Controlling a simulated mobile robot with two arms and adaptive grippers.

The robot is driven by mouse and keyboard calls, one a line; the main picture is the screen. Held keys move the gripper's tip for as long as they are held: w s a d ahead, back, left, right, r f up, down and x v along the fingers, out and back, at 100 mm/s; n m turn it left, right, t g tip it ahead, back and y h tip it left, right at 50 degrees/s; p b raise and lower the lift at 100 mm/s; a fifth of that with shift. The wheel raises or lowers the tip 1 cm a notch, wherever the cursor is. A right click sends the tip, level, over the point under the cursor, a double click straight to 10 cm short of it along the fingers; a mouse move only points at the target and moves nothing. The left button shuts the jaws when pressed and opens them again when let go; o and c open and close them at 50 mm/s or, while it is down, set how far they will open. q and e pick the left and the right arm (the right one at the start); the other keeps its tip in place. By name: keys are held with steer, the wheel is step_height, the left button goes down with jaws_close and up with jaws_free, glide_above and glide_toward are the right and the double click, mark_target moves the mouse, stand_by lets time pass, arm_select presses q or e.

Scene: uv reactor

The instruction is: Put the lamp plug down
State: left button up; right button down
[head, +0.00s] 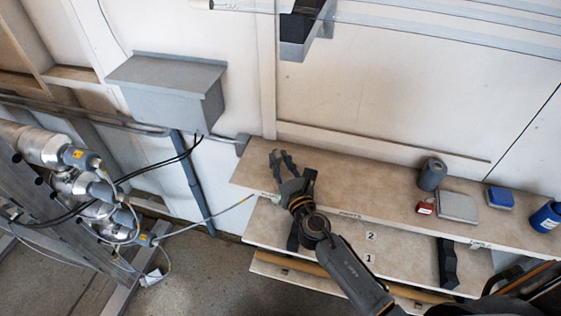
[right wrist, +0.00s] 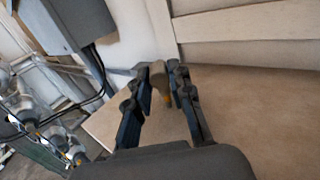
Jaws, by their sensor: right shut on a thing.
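My right gripper (head: 282,160) reaches over the left end of the upper shelf (head: 345,190). In the right wrist view its two fingers (right wrist: 162,78) are closed around a small beige-grey piece with an orange-yellow part, which I take to be the lamp plug (right wrist: 158,76). The plug sits between the fingertips, over the bare shelf top. I cannot tell whether it touches the surface. In the head view the fingers hide most of it. A thin pale cable (head: 205,222) runs from the lamp fittings to the shelf edge near my gripper. My left gripper is not in view.
Silver lamp fittings (head: 45,146) with cables stand at the left. A grey wall box (head: 168,92) hangs behind. A grey cylinder (head: 432,174), red padlock-like item (head: 425,207), grey box (head: 457,206) and blue items (head: 499,197) occupy the shelf's right. The shelf's middle is clear.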

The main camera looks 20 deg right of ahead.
steer(key=shift+s+a+f+b, duration=0.1)
steer(key=shift+s+f+b, duration=0.15)
steer(key=shift+f, duration=0.35)
steer(key=c, duration=1.2)
jaws_free()
steer(key=shift+f, duration=0.15)
steer(key=shift+r+p, duration=0.4)
steer(key=shift+r, duration=0.05)
steer(key=shift+s+r, duration=0.1)
steer(key=shift+s+d+r+b, duration=0.1)
steer(key=shift+s+b, duration=0.2)
steer(key=shift+s, duration=1.6)
steer(key=shift+s+d+r+b, duration=0.15)
steer(key=shift+s+b, duration=0.1)
steer(key=shift+s, duration=1.6)
steer(key=shift+s+r+b, duration=0.1)
steer(key=shift+s+b, duration=0.2)
steer(key=shift+s, duration=1.6)
steer(key=shift+f, duration=0.1)
